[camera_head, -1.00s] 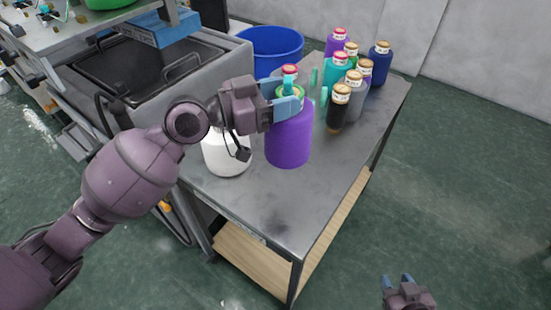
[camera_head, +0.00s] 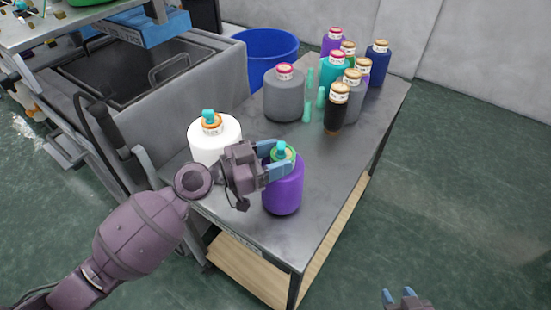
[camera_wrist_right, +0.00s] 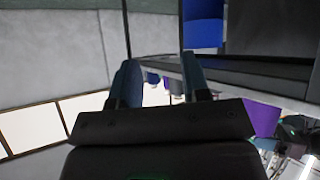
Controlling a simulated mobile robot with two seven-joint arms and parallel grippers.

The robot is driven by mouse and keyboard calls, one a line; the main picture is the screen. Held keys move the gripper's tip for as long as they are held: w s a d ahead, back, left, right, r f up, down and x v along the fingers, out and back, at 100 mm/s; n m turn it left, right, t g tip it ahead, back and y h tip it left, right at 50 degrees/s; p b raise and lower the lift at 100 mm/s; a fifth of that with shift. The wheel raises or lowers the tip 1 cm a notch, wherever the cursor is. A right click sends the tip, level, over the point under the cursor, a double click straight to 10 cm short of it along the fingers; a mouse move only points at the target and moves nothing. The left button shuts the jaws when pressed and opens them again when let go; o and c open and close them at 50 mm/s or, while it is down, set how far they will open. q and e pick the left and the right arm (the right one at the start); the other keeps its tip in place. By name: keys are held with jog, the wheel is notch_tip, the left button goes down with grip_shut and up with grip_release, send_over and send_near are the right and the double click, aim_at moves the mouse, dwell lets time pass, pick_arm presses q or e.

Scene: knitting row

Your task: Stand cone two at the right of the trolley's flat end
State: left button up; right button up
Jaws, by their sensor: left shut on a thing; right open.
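A purple cone (camera_head: 283,192) with a green-ringed, turquoise-tipped top is upright at the near end of the grey metal trolley top (camera_head: 325,172). My left gripper (camera_head: 279,162) is shut on its top. I cannot tell whether its base touches the trolley. A white cone (camera_head: 206,153) stands left of it, partly hidden by the gripper. A grey cone (camera_head: 283,97) stands farther back. No number marking cone two is readable. My right gripper (camera_head: 402,296) is open at the lower right, off the trolley; it also shows empty in the right wrist view (camera_wrist_right: 159,82).
Several smaller cones, including a black one (camera_head: 336,110) and a dark blue one (camera_head: 377,63), stand at the far right. Two turquoise pieces (camera_head: 308,104) stand near the grey cone. A blue bin (camera_head: 270,52) is behind. The trolley's near right surface is clear.

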pick_arm(q)
jog(key=shift+f, duration=0.25)
jog(key=shift+r, duration=0.1)
jog(key=o, duration=1)
jog(key=shift+f, duration=0.3)
jog(key=shift+c, duration=0.2)
jog(key=o, duration=0.4)
jog(key=shift+r, duration=0.1)
jog(key=shift+o, duration=0.2)
pick_arm(e)
jog(key=shift+w+a, duration=0.15)
jog(key=shift+w, duration=0.1)
pick_arm(q)
jog(key=shift+r, duration=0.1)
pick_arm(e)
jog(key=shift+r, duration=0.1)
